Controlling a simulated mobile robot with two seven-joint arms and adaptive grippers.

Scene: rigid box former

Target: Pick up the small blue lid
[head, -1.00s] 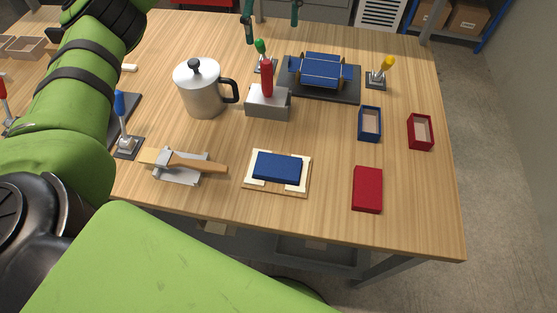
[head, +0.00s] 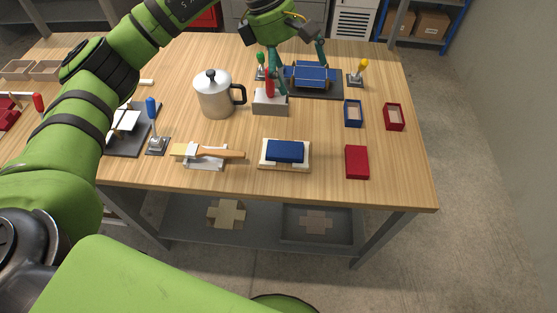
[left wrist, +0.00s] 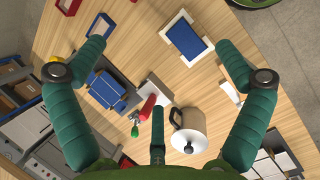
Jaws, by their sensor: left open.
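A blue flat block (head: 285,151) lies on a cream-and-tan board near the table's front edge; it also shows in the left wrist view (left wrist: 186,40). A small blue open-topped tray (head: 352,113) stands to its upper right, and shows in the left wrist view (left wrist: 100,25). I cannot tell which of these two is the lid. My left gripper (head: 303,80) hangs over the back middle of the table, its teal fingers spread wide and empty. In the left wrist view its fingers (left wrist: 160,45) frame the scene, with both blue pieces beyond the tips. My right gripper is not seen.
A steel pot (head: 214,95), a red-handled block (head: 270,102) and a blue fixture on a dark plate (head: 310,76) stand around the gripper. A red block (head: 357,161) and red tray (head: 394,117) are at right.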

